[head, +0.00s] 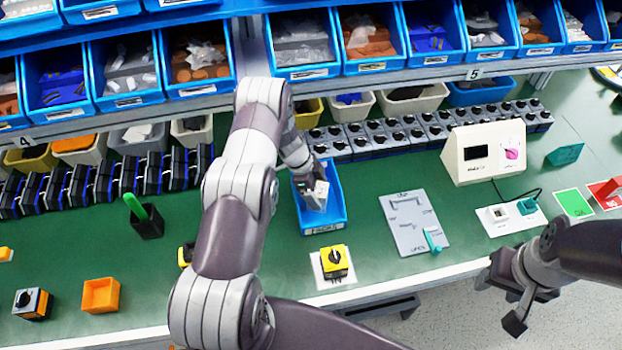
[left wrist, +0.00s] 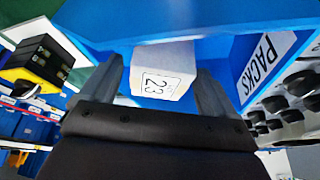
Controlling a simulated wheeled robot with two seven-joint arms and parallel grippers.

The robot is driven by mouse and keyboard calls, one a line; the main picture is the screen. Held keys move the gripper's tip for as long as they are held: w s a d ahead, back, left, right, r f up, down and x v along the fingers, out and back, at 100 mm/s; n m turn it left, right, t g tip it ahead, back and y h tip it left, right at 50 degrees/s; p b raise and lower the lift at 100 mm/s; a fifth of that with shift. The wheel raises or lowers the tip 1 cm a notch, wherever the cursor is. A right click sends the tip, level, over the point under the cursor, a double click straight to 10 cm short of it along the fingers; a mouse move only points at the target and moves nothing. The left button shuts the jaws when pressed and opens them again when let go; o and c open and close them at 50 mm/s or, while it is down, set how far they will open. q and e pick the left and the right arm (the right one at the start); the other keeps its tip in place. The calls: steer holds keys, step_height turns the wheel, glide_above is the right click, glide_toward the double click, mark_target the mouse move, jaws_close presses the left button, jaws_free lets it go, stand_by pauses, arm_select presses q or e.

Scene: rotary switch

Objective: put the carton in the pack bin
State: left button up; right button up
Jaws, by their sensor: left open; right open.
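The carton (left wrist: 164,56) is a small white box with a label reading 23, seen in the left wrist view. It is in the blue pack bin (left wrist: 200,22), whose PACKS label shows at the right. In the head view the bin (head: 337,213) stands mid-bench and the carton (head: 321,190) is partly covered by my gripper. My left gripper (left wrist: 161,85) is open inside the bin, with one finger on each side of the carton and gaps visible. My right gripper (head: 500,298) is open and empty beyond the bench's front edge, at the lower right.
A row of black rotary switches (head: 420,128) runs behind the bin. A yellow switch (head: 335,261) sits on a white plate in front of it. A grey board (head: 408,222) and a cream tester (head: 484,152) stand to the right. Blue part bins line the shelf above.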

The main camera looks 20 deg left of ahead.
arm_select(q)
steer(key=b+v, duration=0.1)
steer(key=v, duration=0.8)
steer(key=w+d+r+n+t+y, duration=0.1)
steer(key=w+d+r+n+t, duration=0.15)
steer(key=r, duration=0.35)
steer(key=w+d+r+n+t+y, duration=0.1)
steer(key=w+r+n+t+y, duration=0.15)
steer(key=r, duration=0.45)
steer(key=s+d+r+n+g, duration=0.1)
steer(key=s+d+n, duration=0.1)
steer(key=s, duration=0.6)
steer(key=s+d+r+n+g, duration=0.1)
steer(key=s+n, duration=0.3)
steer(key=s, duration=0.5)
steer(key=s+d+r+n+g, duration=0.1)
steer(key=s+d+n+g, duration=0.1)
steer(key=s, duration=0.6)
steer(key=shift+s+d+r+n+g+y, duration=0.15)
steer(key=shift+s+d+n+g+y, duration=0.25)
steer(key=shift+d+n, duration=0.4)
steer(key=shift+a+f+b, duration=0.1)
steer(key=shift+f+b, duration=0.2)
steer(key=shift+b, duration=0.2)
